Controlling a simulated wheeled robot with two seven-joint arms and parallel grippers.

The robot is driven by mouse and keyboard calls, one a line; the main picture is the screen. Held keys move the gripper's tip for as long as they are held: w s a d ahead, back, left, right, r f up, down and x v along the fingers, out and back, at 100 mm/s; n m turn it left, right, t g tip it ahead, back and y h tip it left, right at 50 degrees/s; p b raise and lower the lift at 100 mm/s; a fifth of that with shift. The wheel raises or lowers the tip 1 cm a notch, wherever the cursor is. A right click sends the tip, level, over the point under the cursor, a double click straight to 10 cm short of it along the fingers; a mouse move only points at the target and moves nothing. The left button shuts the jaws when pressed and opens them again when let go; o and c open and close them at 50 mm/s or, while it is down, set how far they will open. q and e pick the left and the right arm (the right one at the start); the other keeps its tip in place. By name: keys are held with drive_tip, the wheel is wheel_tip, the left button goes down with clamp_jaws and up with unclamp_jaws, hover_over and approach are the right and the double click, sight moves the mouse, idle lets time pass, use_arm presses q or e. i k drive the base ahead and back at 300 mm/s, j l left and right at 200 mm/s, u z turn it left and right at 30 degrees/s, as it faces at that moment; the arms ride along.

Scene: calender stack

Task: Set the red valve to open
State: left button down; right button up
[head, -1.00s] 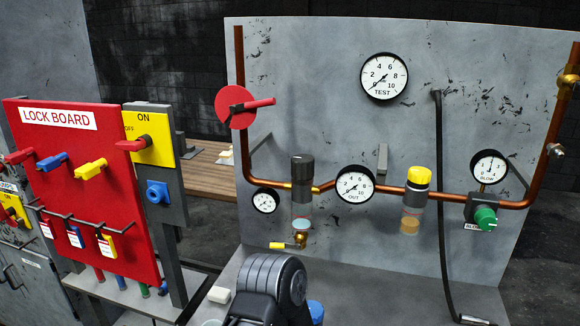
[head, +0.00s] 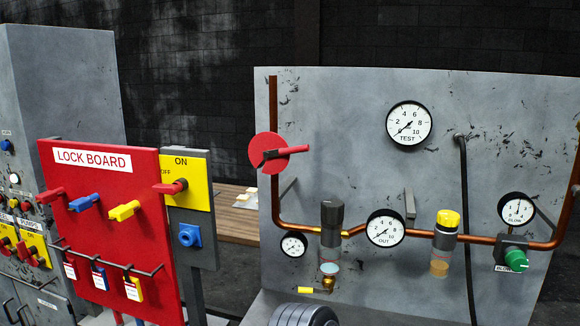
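The red valve (head: 263,146) is a round red disc on the vertical copper pipe at the left of the grey panel. Its red lever (head: 292,150) points right, roughly level and across the upright pipe. A dark bracket sits at the lever's inner end. Neither gripper shows in the head view. Only a rounded dark part of my own arm shows at the bottom edge, well below the valve, and nothing touches the lever.
A red lock board (head: 108,220) with padlocks and tags stands at left front. Beside it is a yellow ON/OFF switch (head: 187,184). The copper pipe (head: 273,105) carries gauges, a filter (head: 331,215) and a green knob (head: 516,260). A wooden table (head: 237,226) is behind.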

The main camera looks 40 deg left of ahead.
sight(278, 150)
drive_tip(key=k+j+z, duration=0.2)
drive_tip(key=k, duration=0.25)
drive_tip(key=k+j+z, duration=0.25)
drive_tip(key=k, duration=0.25)
